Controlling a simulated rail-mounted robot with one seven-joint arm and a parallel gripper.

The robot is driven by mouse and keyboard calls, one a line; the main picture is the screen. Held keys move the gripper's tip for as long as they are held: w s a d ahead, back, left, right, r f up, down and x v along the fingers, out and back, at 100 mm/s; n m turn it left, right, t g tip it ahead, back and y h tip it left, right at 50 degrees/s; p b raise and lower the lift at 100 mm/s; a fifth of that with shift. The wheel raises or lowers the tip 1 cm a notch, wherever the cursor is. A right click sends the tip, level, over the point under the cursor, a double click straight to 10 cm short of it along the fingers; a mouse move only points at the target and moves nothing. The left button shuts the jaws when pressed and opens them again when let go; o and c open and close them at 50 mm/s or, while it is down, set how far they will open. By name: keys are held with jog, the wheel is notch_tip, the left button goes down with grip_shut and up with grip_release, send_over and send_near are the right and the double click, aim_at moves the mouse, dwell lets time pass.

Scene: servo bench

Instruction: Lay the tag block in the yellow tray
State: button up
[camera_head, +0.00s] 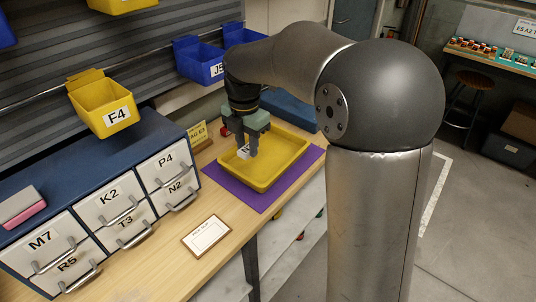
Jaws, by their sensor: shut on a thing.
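The yellow tray (283,168) lies on a purple mat (238,193) on the wooden bench. My gripper (249,151) points down over the left part of the tray. It is shut on a small white block with dark lettering, which looks like the tag block (243,152). The block is partly hidden by the gripper fingers. From this angle I cannot tell whether the block touches the tray floor or hangs just above it.
A drawer cabinet (118,170) stands left on the bench, with a pink and grey block (22,207) on top. A framed card (206,236) lies in front of the tray. A yellow bin (103,105) and blue bins (201,62) hang behind. A small yellow sign (198,134) stands behind the tray.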

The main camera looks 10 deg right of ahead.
jog(key=w+d+f+p, duration=0.2)
jog(key=w+d+f, duration=0.15)
jog(key=w, duration=0.25)
send_over(266, 158)
jog(key=f, duration=0.5)
jog(key=shift+s+a+p, duration=0.25)
jog(key=shift+s+p, duration=0.05)
jog(key=shift+p, duration=0.05)
jog(key=shift+w+d+f, duration=0.1)
jog(key=shift+f, duration=0.1)
jog(key=shift+w+f, duration=0.1)
jog(key=shift+f, duration=1.55)
jog(key=shift+f, duration=0.15)
jog(key=o, duration=1)
jog(key=shift+o, duration=0.2)
